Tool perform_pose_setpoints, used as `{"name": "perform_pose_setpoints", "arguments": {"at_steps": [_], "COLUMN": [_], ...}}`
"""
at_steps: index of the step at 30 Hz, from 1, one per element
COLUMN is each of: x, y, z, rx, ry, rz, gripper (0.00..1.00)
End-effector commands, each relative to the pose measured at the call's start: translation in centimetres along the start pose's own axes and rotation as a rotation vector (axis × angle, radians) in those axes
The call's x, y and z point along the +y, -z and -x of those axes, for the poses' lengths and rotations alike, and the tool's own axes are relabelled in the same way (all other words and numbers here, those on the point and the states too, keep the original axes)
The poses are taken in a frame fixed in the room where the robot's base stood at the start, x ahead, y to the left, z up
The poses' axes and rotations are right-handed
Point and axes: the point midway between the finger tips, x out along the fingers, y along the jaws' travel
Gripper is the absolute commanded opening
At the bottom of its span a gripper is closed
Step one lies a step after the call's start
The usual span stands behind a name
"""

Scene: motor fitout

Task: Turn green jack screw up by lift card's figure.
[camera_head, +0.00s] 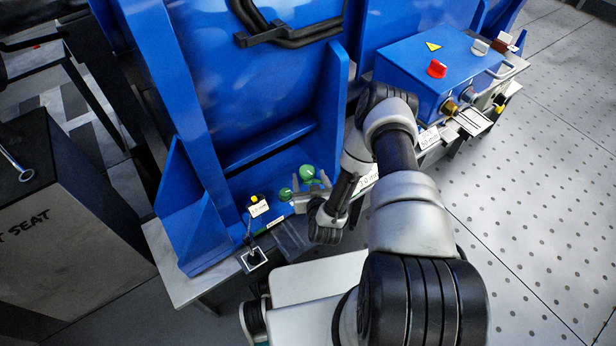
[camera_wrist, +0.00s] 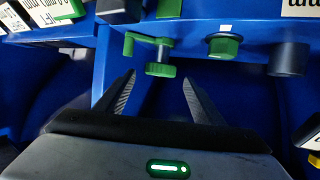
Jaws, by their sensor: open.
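A green ridged screw head (camera_wrist: 160,69) hangs on a short stem below a green bracket in the wrist view, just ahead of the gap between my fingers. A second green knob (camera_wrist: 223,46) is to its right. The head view shows round green heads, one (camera_head: 307,172) behind my gripper and one (camera_head: 285,194) to its left. My gripper (camera_wrist: 160,88) is open and empty, its fingertips short of the ridged head. In the head view my gripper (camera_head: 303,199) is small and partly hidden by my wrist. A white card with a green band (camera_wrist: 50,10) is cut off at the wrist view's top left; its figure is unreadable.
A blue motor frame (camera_head: 280,85) rises behind the green parts. A dark cylinder (camera_wrist: 288,58) is right of the green knobs. A yellow knob (camera_head: 255,198) stands at a small card (camera_head: 259,209). A blue box with a red knob (camera_head: 437,69) is at right.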

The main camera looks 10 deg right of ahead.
Motion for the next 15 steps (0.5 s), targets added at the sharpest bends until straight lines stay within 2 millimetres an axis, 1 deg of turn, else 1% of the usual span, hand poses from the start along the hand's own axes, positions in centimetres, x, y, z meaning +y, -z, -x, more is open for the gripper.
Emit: {"name": "perform_pose_setpoints", "arguments": {"at_steps": [1, 6, 10, 15], "x": [0.0, 0.0, 0.0, 0.0], "y": [-0.1, -0.1, 0.0, 0.0], "z": [-0.9, -2.6, -3.1, -3.1], "rx": [0.002, 0.001, -0.001, -0.001], "ry": [-0.001, -0.001, -0.001, 0.0], "rz": [-0.001, 0.0, -0.001, -0.001], "gripper": [0.62, 0.62, 0.62, 0.62]}}
